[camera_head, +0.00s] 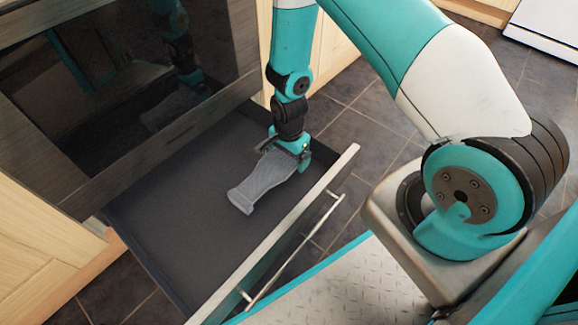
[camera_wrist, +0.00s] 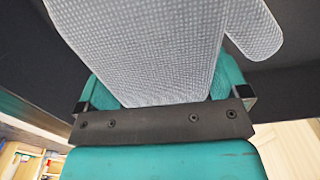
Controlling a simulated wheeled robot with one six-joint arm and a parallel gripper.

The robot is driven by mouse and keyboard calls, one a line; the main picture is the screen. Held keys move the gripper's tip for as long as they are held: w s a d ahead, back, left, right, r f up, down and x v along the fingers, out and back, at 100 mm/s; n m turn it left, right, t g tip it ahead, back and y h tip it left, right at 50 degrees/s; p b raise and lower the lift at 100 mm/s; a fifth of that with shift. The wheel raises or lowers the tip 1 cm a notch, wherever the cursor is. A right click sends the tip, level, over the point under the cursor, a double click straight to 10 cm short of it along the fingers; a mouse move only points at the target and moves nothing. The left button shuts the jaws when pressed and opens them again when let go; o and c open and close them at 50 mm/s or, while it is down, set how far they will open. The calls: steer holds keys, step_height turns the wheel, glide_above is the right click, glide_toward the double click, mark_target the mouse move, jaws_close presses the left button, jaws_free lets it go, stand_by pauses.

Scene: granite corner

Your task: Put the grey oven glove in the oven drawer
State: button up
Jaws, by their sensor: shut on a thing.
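The grey oven glove (camera_head: 262,184) is over the open oven drawer (camera_head: 170,205), towards its right end in the head view. My gripper (camera_head: 290,155) is shut on one end of the glove. The glove's other end points down and left, over the dark drawer floor; I cannot tell whether it touches that floor. In the wrist view the textured glove (camera_wrist: 150,50) fills the upper middle, with its thumb at upper right. The jaws (camera_wrist: 165,92) show at its near end, and their tips are hidden behind the glove.
The dark-glass oven front (camera_head: 120,75) stands behind the drawer. The drawer's front panel with a bar handle (camera_head: 300,250) is on the near side. Pale wooden cupboards (camera_head: 335,45) stand beyond. Tiled floor (camera_head: 370,130) lies right of the drawer. The rest of the drawer looks empty.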

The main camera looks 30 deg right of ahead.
steer(key=shift+f+b, duration=0.9)
steer(key=shift+f, duration=1)
steer(key=shift+f, duration=0.15)
steer(key=o, duration=0.6)
step_height(320, 180, up, 12)
steer(key=p, duration=0.7)
steer(key=shift+r, duration=0.25)
steer(key=a+r+n+y, duration=0.2)
steer(key=a+r+n, duration=0.35)
steer(key=r, duration=0.75)
step_height(320, 180, up, 14)
steer(key=r+n+y, duration=0.1)
steer(key=n, duration=0.8)
glide_above(272, 161)
steer(key=s+a, duration=0.6)
steer(key=s, duration=0.3)
steer(key=s+r+n+y, duration=0.1)
steer(key=s+r+n, duration=0.5)
steer(key=s, duration=0.3)
steer(key=shift+s+a+n, duration=0.3)
steer(key=shift+a+n, duration=0.1)
steer(key=shift+n, duration=0.15)
